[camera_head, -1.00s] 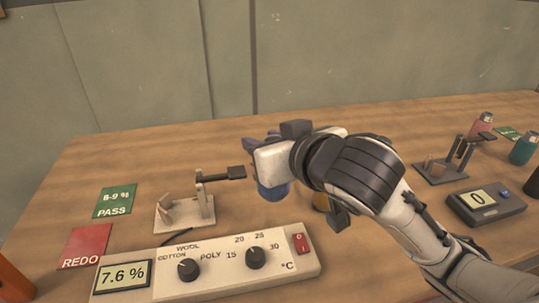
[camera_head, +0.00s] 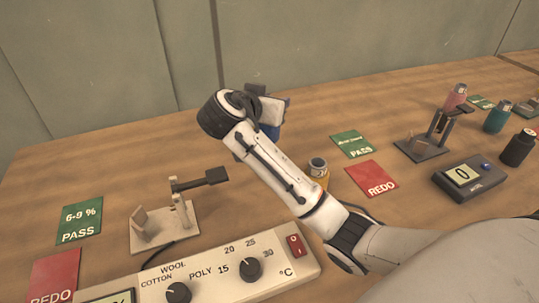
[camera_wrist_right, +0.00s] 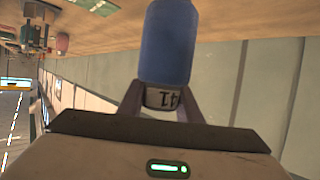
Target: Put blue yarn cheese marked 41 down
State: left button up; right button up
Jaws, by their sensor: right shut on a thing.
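The blue yarn cheese (camera_wrist_right: 167,45) is in my right gripper (camera_wrist_right: 162,98), its end marked 41 between the two fingers in the right wrist view. The mark reads upside down there. In the head view only a bit of the blue cheese (camera_head: 272,131) shows behind my right wrist, over the back middle of the table. My arm hides most of it, and I cannot tell whether it touches the table. My left gripper is not in view.
A green 6-9 % PASS card (camera_head: 80,221) and a red REDO card (camera_head: 53,277) lie left. Another PASS card (camera_head: 353,144) and REDO card (camera_head: 371,179) lie right of a yellow cheese (camera_head: 318,168). A clamp stand (camera_head: 165,228) and control panel (camera_head: 215,272) stand in front.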

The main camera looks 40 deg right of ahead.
aim_at(273, 130)
notch_tip(273, 130, down, 9)
jog(key=shift+r, duration=0.1)
dwell(0.3)
jog(key=shift+f, duration=0.2)
jog(key=o, duration=1.1)
jog(key=v, duration=1.2)
jog(key=shift+r, duration=0.25)
